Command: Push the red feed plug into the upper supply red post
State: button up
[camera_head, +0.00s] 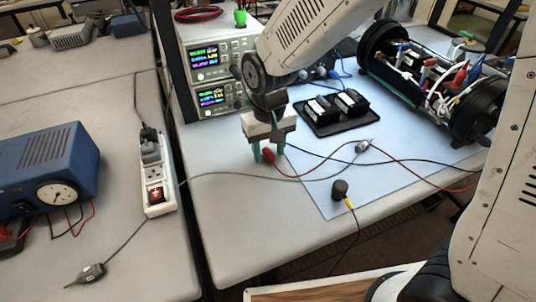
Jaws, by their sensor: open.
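The red feed plug (268,155) is a small red piece with a red lead, low over or on the table in front of the supplies. My gripper (268,152) points down over it with its two green-tipped fingers apart, one on each side of the plug in this view. Whether a finger touches the plug I cannot tell. The upper supply (209,60) stands on the lower supply (213,99) at the back left of this table, displays lit. Its red post cannot be made out; my arm covers the right part of the front.
A black tray (329,127) with two black blocks and an opened cylinder (410,62) stand behind on a blue mat (400,165). A dark round weight (339,190) is at the mat's front. Leads cross the table. A power strip (156,180) lies left, across a gap.

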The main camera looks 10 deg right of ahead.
aim_at(269, 152)
jog(key=shift+f, duration=0.1)
grip_shut()
dwell(0.4)
jog(key=shift+r, duration=0.75)
notch_tip(269, 152, up, 2)
jog(key=shift+r, duration=0.2)
jog(key=s+d, duration=0.1)
jog(key=s, duration=0.4)
jog(key=s+d, duration=0.2)
jog(key=s, duration=0.3)
jog(key=s+d+r, duration=0.1)
jog(key=s, duration=0.4)
jog(key=shift+s+d, duration=0.2)
jog(key=shift+s, duration=0.05)
